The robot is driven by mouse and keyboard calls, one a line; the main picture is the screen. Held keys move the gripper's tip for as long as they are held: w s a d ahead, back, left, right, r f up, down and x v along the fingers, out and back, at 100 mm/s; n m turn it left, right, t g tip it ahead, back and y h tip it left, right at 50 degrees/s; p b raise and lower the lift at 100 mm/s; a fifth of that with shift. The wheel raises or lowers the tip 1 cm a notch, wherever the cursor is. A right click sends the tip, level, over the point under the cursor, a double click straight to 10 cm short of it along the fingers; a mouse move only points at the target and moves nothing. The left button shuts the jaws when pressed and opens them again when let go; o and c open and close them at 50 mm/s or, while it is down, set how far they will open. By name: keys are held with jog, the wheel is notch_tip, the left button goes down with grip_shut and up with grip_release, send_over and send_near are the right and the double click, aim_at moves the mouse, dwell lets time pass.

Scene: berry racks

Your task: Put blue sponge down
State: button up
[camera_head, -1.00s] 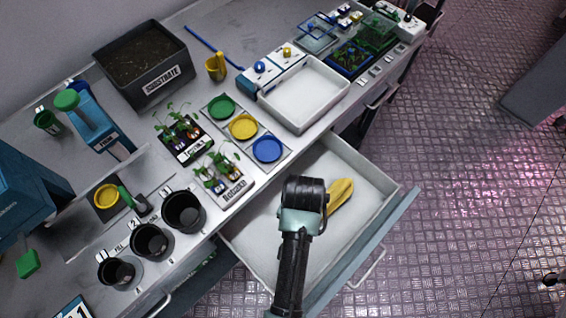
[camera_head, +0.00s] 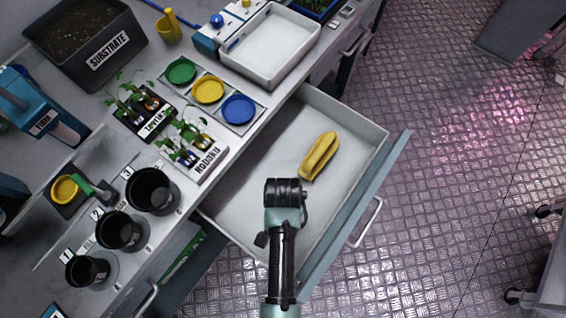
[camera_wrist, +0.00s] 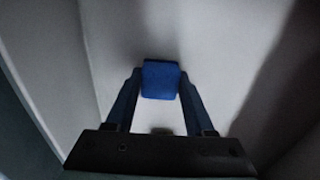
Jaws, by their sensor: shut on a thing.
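The blue sponge (camera_wrist: 160,80) shows in the wrist view between the two fingers of my gripper (camera_wrist: 160,92), which is shut on it. A pale surface lies behind the sponge; I cannot tell whether the sponge touches it. In the head view my arm reaches over the open drawer (camera_head: 255,195), and the arm hides the fingers and the sponge.
A yellow object (camera_head: 319,156) lies in the drawer, beyond my arm. The drawer floor around it is bare. The counter above holds a white tray (camera_head: 268,78), plant holders (camera_head: 205,165) and black cups (camera_head: 152,190). The drawer front (camera_head: 355,222) stands out over the floor.

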jog(key=shift+f, duration=0.3)
jog(key=shift+f, duration=0.15)
jog(key=o, duration=1.2)
